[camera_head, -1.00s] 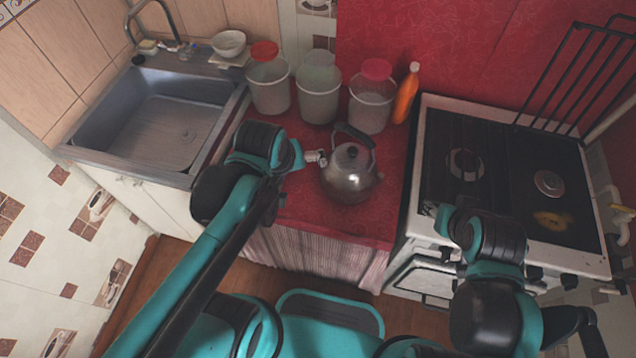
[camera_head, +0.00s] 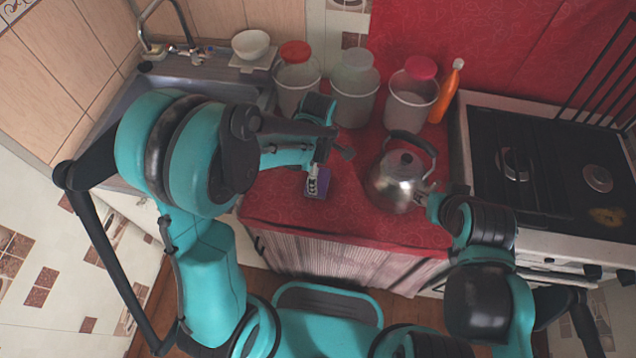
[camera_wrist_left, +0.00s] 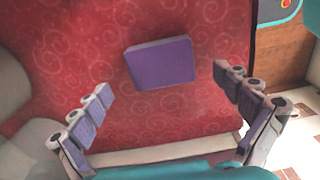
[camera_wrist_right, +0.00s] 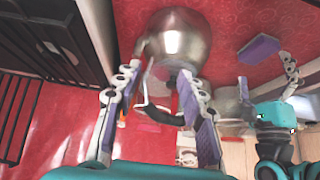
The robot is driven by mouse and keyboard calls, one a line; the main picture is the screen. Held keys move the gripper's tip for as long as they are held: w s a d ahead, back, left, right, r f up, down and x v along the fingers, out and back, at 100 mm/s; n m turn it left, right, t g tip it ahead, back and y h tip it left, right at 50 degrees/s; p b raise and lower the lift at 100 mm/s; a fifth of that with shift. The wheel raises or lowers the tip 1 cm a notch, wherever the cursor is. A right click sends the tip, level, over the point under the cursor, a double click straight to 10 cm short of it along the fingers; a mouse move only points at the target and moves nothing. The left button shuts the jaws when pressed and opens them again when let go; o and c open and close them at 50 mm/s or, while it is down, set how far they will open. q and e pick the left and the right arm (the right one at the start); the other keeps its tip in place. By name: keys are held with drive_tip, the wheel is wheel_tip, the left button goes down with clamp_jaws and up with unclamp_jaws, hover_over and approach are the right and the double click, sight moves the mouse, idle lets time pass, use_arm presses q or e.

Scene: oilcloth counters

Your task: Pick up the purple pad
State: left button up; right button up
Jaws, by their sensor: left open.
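The purple pad (camera_head: 319,187) lies flat on the red oilcloth, partly covered by my left gripper in the head view. In the left wrist view the whole pad (camera_wrist_left: 160,63) shows ahead of the fingertips, between their lines. My left gripper (camera_wrist_left: 162,80) is open and empty, pointing down above the pad (camera_head: 325,183). My right gripper (camera_wrist_right: 158,72) has its fingers apart beside the kettle (camera_wrist_right: 175,38). I cannot tell whether it touches the kettle. The pad also shows in the right wrist view (camera_wrist_right: 258,49).
The metal kettle (camera_head: 398,183) stands right of the pad. Several tubs, including a red-lidded one (camera_head: 297,85), and an orange bottle (camera_head: 446,92) line the back. The stove (camera_head: 545,170) is at right, the sink (camera_head: 215,88) at left. Oilcloth between pad and kettle is clear.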

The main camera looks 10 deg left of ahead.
use_arm(q)
wheel_tip(320, 180, down, 5)
drive_tip(key=shift+r+b, duration=0.15)
drive_tip(key=shift+b, duration=1)
drive_tip(key=shift+s+r, duration=0.1)
drive_tip(key=c, duration=0.8)
drive_tip(key=shift+c, duration=0.2)
wheel_tip(320, 180, up, 9)
drive_tip(key=p, duration=0.4)
drive_tip(key=shift+r+p, duration=0.3)
drive_tip(key=shift+r, duration=0.2)
drive_tip(key=shift+o, duration=0.8)
drive_tip(key=c, duration=0.4)
drive_tip(key=shift+a, duration=0.15)
